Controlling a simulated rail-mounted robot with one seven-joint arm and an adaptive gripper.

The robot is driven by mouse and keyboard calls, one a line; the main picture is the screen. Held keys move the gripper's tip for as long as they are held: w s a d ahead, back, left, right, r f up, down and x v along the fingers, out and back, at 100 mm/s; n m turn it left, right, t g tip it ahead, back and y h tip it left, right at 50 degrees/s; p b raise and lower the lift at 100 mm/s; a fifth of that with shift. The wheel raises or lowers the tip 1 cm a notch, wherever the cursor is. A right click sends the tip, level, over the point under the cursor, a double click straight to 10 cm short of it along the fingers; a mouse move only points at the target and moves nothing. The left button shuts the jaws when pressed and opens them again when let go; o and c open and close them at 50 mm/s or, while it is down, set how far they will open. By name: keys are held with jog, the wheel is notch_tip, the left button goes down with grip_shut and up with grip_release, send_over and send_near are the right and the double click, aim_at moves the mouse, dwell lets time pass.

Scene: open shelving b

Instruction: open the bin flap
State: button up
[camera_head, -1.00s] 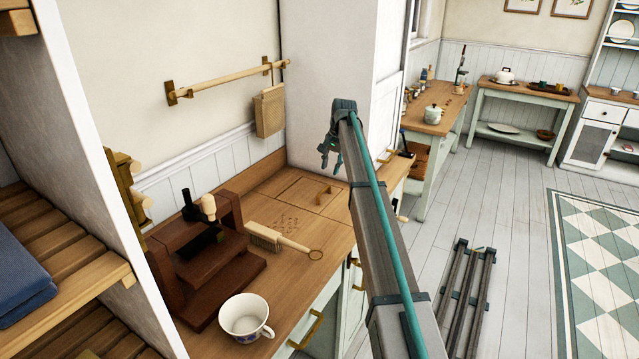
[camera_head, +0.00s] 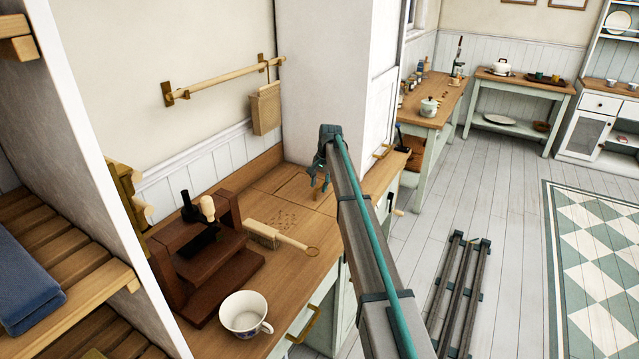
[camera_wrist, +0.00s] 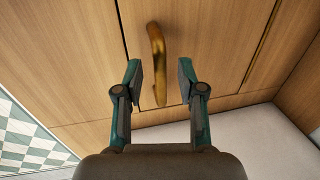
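The bin flap (camera_head: 290,188) is a square wooden panel set flush in the wooden counter, and it looks closed. In the wrist view the flap's wood (camera_wrist: 215,40) fills much of the picture. Its curved brass handle (camera_wrist: 157,55) stands up between my fingers' lines, a little beyond and between the fingertips. My gripper (camera_head: 320,182) is above the flap's right side in the head view, hiding the handle there. In the wrist view my gripper (camera_wrist: 160,75) is open, with a finger on each side of the handle's near end. I cannot tell whether either finger touches it.
A white wall block (camera_head: 330,70) rises behind the flap.

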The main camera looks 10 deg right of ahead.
jog(key=shift+c, duration=0.2)
grip_shut()
dwell(0.3)
